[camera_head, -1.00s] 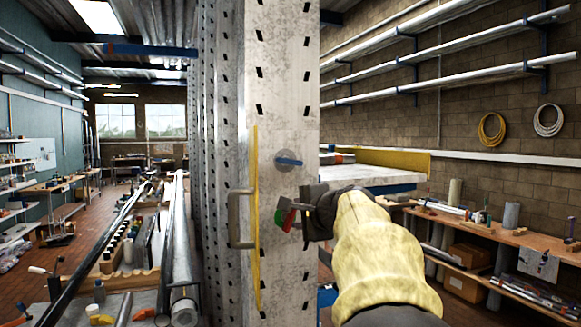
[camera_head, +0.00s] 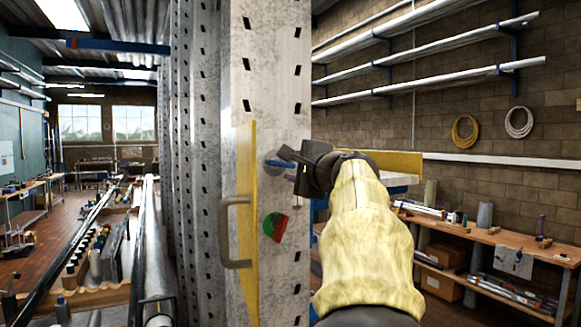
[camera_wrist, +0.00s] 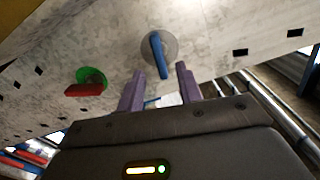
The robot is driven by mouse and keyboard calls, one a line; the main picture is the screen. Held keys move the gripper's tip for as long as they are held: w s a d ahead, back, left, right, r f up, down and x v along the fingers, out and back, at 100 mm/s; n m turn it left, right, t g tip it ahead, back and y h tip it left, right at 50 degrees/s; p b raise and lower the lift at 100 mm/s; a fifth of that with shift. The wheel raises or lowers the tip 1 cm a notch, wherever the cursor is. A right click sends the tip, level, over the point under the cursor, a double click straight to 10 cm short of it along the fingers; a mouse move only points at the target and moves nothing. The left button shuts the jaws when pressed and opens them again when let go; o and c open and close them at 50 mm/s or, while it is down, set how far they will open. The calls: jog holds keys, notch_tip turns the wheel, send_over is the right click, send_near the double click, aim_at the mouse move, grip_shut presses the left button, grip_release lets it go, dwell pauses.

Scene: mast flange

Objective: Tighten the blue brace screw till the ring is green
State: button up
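The blue brace screw (camera_head: 277,163) has a blue bar head on the pale perforated mast (camera_head: 262,80). In the wrist view its blue bar (camera_wrist: 157,52) stands in front of a grey ring (camera_wrist: 172,42), with no green on it. My gripper (camera_head: 288,158) is at the blue screw and partly covers it in the head view. In the wrist view my gripper (camera_wrist: 160,76) has its two fingers apart, with the blue bar beyond and between the tips. No contact can be made out. A red screw (camera_head: 281,226) with a green ring (camera_head: 268,227) sits lower on the mast.
A grey pull handle (camera_head: 229,232) and a yellow strip (camera_head: 246,200) stand out from the mast, left of the screws. A workbench (camera_head: 500,232) runs along the right wall. Long pipes (camera_head: 152,250) lie at the left.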

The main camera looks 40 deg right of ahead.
aim_at(283, 165)
jog(key=shift+p+x, duration=0.35)
jog(key=shift+x, duration=0.4)
jog(key=shift+p+x, duration=0.55)
jog(key=shift+x, duration=0.3)
jog(key=shift+w+p, duration=0.35)
jog(key=shift+w, duration=0.35)
jog(key=shift+p+x, duration=0.75)
jog(key=shift+x, duration=0.5)
jog(key=shift+d, duration=0.15)
grip_shut()
